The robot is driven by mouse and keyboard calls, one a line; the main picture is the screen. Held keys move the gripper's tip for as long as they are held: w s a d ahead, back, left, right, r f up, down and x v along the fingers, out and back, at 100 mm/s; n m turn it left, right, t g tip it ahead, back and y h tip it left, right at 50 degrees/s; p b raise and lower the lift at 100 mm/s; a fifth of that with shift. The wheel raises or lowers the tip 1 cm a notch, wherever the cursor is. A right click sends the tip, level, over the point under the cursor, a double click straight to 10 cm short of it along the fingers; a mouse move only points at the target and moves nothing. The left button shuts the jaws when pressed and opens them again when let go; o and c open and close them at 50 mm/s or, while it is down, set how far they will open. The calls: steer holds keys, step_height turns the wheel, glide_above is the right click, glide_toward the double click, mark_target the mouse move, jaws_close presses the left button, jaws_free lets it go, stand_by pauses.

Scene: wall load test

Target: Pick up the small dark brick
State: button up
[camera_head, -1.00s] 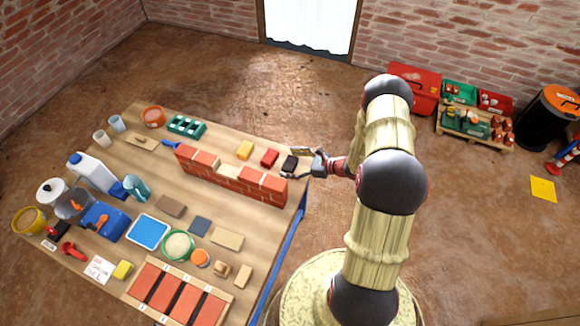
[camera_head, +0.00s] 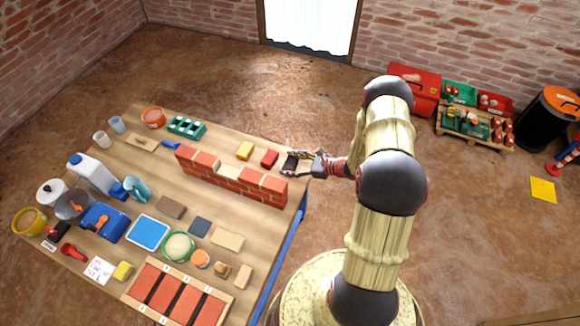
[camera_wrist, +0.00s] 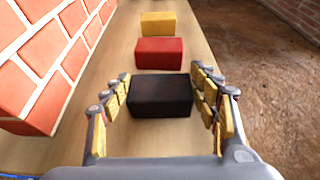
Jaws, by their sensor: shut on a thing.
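The small dark brick (camera_head: 289,164) lies near the right end of the table, beyond the right end of the red brick wall. In the wrist view the dark brick (camera_wrist: 160,97) sits between the two fingers of my gripper (camera_wrist: 160,74). The fingers flank its left and right sides, and my gripper is shut on it. In the head view my gripper (camera_head: 295,162) reaches in from the right at table height. The brick appears to rest on the tabletop; no clear gap shows under it.
A red block (camera_wrist: 160,51) and a yellow block (camera_wrist: 158,24) stand in line behind the dark brick. The brick wall (camera_wrist: 45,60) runs close on the left. The table's (camera_wrist: 205,62) right edge is near, with open floor beyond. Many items fill the table's near half.

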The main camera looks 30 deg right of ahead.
mark_target(291, 164)
steer(key=shift+c, duration=1)
steer(key=shift+r, duration=0.1)
steer(key=shift+r, duration=0.25)
steer(key=r+p, duration=0.2)
steer(key=r, duration=0.1)
steer(key=shift+s+r, duration=0.2)
steer(key=s+r+p, duration=0.5)
steer(key=s+r, duration=0.4)
steer(key=s, duration=0.4)
steer(key=shift+s+d, duration=0.25)
steer(key=shift+s, duration=0.05)
